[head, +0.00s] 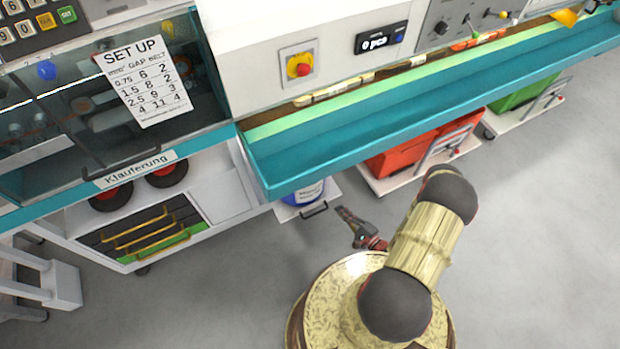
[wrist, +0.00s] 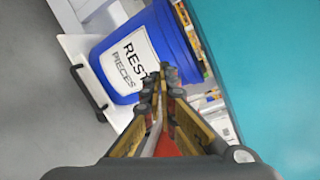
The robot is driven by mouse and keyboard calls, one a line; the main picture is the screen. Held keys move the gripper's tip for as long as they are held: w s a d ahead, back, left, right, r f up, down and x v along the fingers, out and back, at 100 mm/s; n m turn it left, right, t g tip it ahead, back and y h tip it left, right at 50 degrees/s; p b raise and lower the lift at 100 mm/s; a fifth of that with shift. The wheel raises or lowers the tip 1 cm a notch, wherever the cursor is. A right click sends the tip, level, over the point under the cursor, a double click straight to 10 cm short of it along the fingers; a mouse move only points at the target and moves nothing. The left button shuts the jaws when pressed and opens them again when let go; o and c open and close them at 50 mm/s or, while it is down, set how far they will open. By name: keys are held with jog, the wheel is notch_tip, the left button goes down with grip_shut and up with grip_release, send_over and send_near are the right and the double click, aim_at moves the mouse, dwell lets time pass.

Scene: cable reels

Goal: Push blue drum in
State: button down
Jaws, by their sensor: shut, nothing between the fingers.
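The blue drum (wrist: 121,72) carries a white label reading "REST PIECES" in the wrist view. It stands on a low white board with a dark handle (wrist: 89,88). In the head view only part of the drum (head: 304,194) shows below the teal ledge, which hides its upper part. My gripper (wrist: 160,72) is shut and empty, with its fingertips in front of the drum's right side in the wrist view. I cannot tell whether they touch it. In the head view my gripper (head: 342,211) is just right of the drum's dark handle.
The teal ledge (head: 400,110) overhangs the drum. A red bin (head: 400,152) on a white wheeled board stands right of it, and a green bin (head: 522,93) farther right. A white cabinet (head: 228,180) with yellow-handled drawers is on the left. Grey floor in front is open.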

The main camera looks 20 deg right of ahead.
jog(key=w+a+r+n+b, duration=0.1)
jog(key=w+n, duration=0.1)
jog(key=w, duration=0.5)
jog(key=w+a+r+n+t+b, duration=0.1)
jog(key=w+r+n+b, duration=0.1)
jog(key=w, duration=0.5)
jog(key=shift+w+a+r+n, duration=0.25)
jog(key=shift+w+n, duration=0.1)
jog(key=shift+n, duration=0.25)
jog(key=x, duration=0.1)
jog(key=b+x, duration=0.1)
jog(key=x, duration=0.1)
jog(key=b+x, duration=0.1)
jog(key=shift+w+d, duration=0.3)
jog(key=shift+w, duration=0.05)
jog(key=shift+r, duration=0.1)
jog(key=shift+s+d, duration=0.1)
jog(key=shift+d, duration=0.05)
